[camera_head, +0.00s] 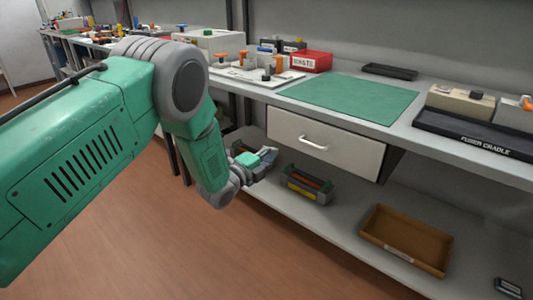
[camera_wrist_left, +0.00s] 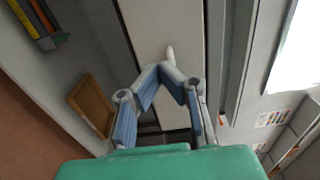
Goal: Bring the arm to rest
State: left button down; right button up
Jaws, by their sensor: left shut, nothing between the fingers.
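My left arm reaches in from the left in the head view. My left gripper (camera_head: 266,156) hangs in front of the workbench, below the benchtop and left of the white drawer (camera_head: 323,146). In the left wrist view the gripper's blue-padded fingers (camera_wrist_left: 165,72) meet at the tips, with nothing between them. Behind the fingertips in that view is the pale drawer front (camera_wrist_left: 165,30) with its handle. My right gripper does not show in either view.
The lower shelf holds a toner bin (camera_head: 308,184) near the gripper and a brown tray (camera_head: 405,238). The benchtop carries a green mat (camera_head: 350,98), a red box (camera_head: 311,61) and the fuser cradle (camera_head: 470,132). The floor (camera_head: 190,255) before the bench is clear.

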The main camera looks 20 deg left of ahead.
pick_arm(q)
jog(key=s+a+f+n+g+y+p, duration=0.2)
jog(key=s+f+n+g+p, duration=0.3)
jog(key=s, duration=0.6)
jog(key=s+a+f+n+g+y+p, duration=0.1)
jog(key=s+a+f+n+g+y, duration=0.15)
jog(key=s+f+n, duration=0.7)
jog(key=s+r+n+g+y+p, duration=0.1)
jog(key=s+n+g+p, duration=0.1)
jog(key=s, duration=1.2)
jog(key=s+r+n+g+p, duration=0.1)
jog(key=s+n+g, duration=0.4)
jog(key=s, duration=1)
jog(key=shift+a+r+g+y+p, duration=0.2)
jog(key=shift+a+g+y+p, duration=0.15)
jog(key=shift+g, duration=0.6)
